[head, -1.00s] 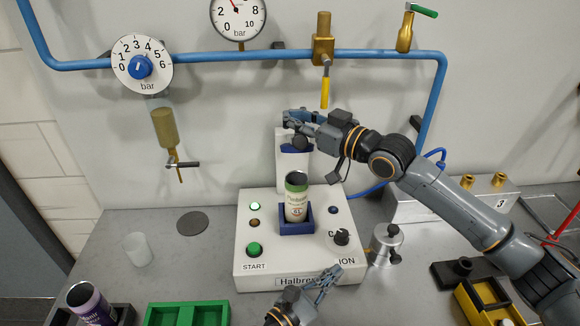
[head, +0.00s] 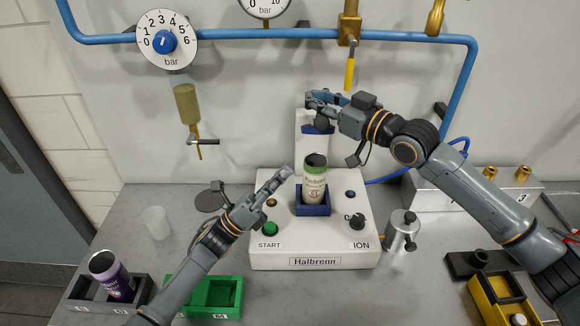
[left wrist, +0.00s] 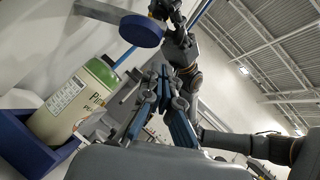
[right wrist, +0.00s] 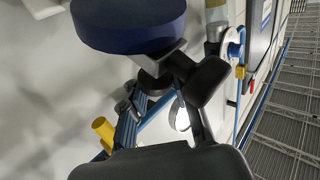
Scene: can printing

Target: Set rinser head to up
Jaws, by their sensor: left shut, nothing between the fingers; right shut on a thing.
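The rinser head (head: 318,128) is a blue disc at the front of the white machine's column, above the can. It fills the top of the right wrist view (right wrist: 130,25) and shows in the left wrist view (left wrist: 142,31). My right gripper (head: 318,98) is at the head's top, shut on its dark knob (head: 322,122), with the grip partly hidden. A green and cream can (head: 314,184) stands upright in the blue holder (head: 313,211) below, apart from the head. My left gripper (head: 283,176) is shut and empty, left of the can.
The machine's front has a green START button (head: 270,229) and a black selector knob (head: 356,221). A metal cylinder (head: 402,231) stands to its right. Green trays (head: 240,292) and a dark tray with a purple can (head: 112,275) are at lower left. A yellow-handled valve (head: 350,74) hangs above.

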